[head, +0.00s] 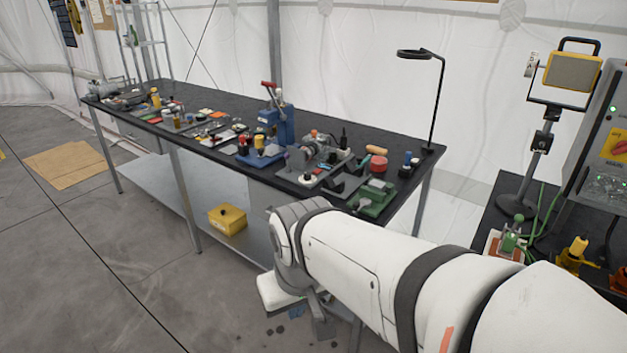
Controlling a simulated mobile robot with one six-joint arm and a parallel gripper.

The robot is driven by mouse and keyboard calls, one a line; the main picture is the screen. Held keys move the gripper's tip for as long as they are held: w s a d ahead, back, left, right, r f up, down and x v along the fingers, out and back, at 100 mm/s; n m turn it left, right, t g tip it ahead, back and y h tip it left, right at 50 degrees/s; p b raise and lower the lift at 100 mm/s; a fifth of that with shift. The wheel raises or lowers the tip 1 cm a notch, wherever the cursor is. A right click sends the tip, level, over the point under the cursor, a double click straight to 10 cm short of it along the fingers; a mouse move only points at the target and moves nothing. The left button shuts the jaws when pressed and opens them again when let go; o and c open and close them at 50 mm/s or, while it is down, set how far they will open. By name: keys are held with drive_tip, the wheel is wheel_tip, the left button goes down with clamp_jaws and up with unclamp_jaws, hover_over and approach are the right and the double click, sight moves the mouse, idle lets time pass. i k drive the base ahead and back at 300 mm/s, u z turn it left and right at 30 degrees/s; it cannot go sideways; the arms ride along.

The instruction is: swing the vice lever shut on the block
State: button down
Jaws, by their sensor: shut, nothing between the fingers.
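My gripper (320,316) hangs at the end of my white arm, low in front of the bench's near right end. It is partly hidden by the wrist, is small in view, and looks shut and empty. It is apart from the bench-top items. I cannot tell for sure which item is the vice. A blue upright device with a red-tipped lever (269,84) stands at the back middle of the bench. Grey clamp-like hardware (345,184) and a green device (377,197) sit near the bench's right end. No block held in jaws can be made out.
The long black bench (205,98) carries many small tools and fixtures, crowded along its front. A lamp (437,95) stands at its right end. A yellow box (228,218) is on the lower shelf. A second table (485,222) is at right. The left floor is mostly clear.

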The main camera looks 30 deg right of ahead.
sight(363, 202)
drive_tip(key=z, duration=0.35)
drive_tip(key=i, duration=1)
drive_tip(key=z, duration=0.05)
